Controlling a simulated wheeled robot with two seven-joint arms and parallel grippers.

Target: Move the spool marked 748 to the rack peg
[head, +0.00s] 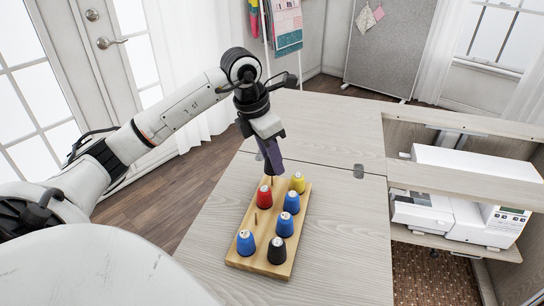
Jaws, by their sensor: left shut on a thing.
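My left gripper (268,147) is shut on what looks like a dark purple spool (274,162), held above the far end of the wooden rack (239,262). The gripper hides part of it, and no number on it shows. A bare peg (256,216) stands in the left row between a red spool (264,198) and a blue spool (245,243). Another bare peg (271,181) shows at the far left end, just below the held thing. The numbers on the spool tops are too small to read. My right gripper is not in view.
The right row holds a yellow spool (297,183), two blue spools (291,203) and a black spool (277,251). The wooden table (340,235) is clear around the rack. A white sewing machine (460,190) sits in the cabinet opening at right.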

